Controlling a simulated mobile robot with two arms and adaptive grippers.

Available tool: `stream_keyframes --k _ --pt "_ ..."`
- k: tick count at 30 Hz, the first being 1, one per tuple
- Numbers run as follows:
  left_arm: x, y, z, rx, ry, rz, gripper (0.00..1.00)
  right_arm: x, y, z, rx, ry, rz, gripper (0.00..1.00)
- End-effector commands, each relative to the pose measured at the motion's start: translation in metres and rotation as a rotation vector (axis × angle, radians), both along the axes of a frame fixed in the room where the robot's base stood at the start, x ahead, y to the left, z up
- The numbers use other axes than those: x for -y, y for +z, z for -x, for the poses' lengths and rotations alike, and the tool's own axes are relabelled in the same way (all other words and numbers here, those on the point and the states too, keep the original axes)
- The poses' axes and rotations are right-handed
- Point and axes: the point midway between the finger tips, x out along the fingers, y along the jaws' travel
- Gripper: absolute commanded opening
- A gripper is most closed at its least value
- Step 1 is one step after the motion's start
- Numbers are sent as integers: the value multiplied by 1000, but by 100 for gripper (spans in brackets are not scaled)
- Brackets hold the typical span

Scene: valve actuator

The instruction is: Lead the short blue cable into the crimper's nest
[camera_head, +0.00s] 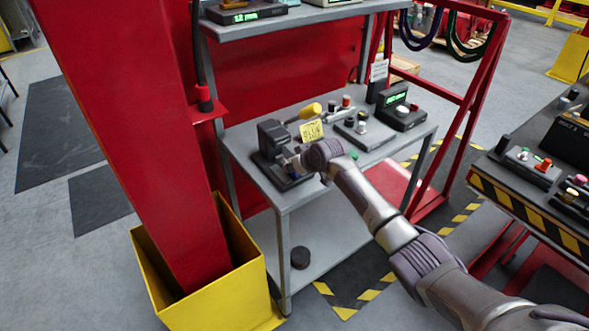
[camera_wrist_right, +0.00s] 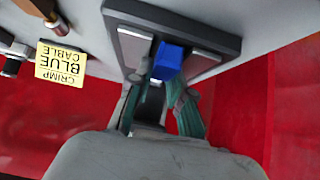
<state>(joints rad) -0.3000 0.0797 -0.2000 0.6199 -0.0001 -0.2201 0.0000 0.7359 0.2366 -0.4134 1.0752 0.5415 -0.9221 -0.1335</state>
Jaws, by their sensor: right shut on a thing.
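The crimper (camera_head: 272,140), a dark bench tool with a yellow-ended lever (camera_head: 306,111), stands at the left of the grey bench. My right gripper (camera_head: 294,162) is at its front, low over its base. In the right wrist view, the green-padded fingers of the gripper (camera_wrist_right: 160,88) are shut on the short blue cable (camera_wrist_right: 168,61), of which only a blue block-like part shows. It lies over the crimper's dark base (camera_wrist_right: 222,40) with metal plates. The fingers hide the rest of the cable, and I cannot tell whether it is in the nest. My left gripper is out of view.
A yellow note (camera_head: 311,131) reading "CRIMP BLUE CABLE" stands right of the crimper. Button boxes (camera_head: 364,130) and a device with a green display (camera_head: 400,110) fill the bench's right part. A red column (camera_head: 140,130) rises at the left, in a yellow guard (camera_head: 210,295).

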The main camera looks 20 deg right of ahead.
Motion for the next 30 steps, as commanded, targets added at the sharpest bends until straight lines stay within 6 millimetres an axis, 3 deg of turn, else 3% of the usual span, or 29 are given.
stream_keyframes --k 6,7,12,23,30 --pt "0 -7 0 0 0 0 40 -3 -4 -4 -4 1 0 0" --pt "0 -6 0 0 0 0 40 -2 -4 -3 -4 1 0 25" --pt "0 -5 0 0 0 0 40 -2 -4 -3 -6 1 1 49" --pt "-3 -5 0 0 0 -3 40 -1 -5 -1 -9 0 2 49" --pt "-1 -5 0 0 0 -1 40 5 14 15 -3 1 3 49"
